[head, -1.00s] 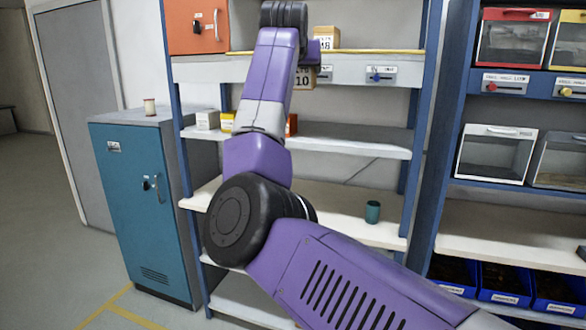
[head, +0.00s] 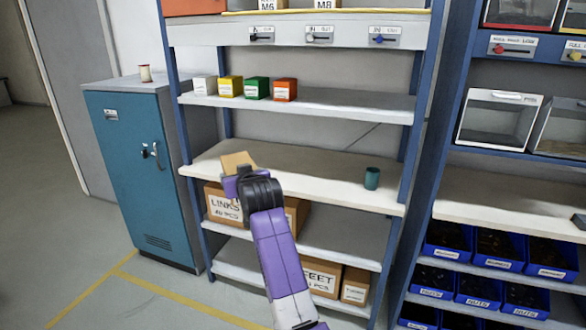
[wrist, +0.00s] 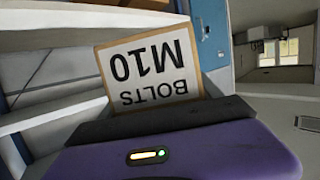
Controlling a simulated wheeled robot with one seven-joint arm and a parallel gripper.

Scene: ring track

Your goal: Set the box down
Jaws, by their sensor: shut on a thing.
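The box is a small cardboard box (head: 237,161) with a white label. In the wrist view the label on the box (wrist: 150,66) reads BOLTS M10, upside down. My gripper (head: 241,177) is shut on the box, seen from behind in the head view. The box shows just above my gripper, in front of the left part of the cream middle shelf (head: 300,175). I cannot tell whether it touches the shelf. My gripper's fingertips are hidden in both views.
A green cup (head: 371,178) stands on the right of the cream shelf, with clear room left of it. Small coloured boxes (head: 256,88) line the grey shelf above. Cardboard boxes, including one marked LINKS (head: 223,206), stand below. A teal cabinet (head: 128,150) is at the left.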

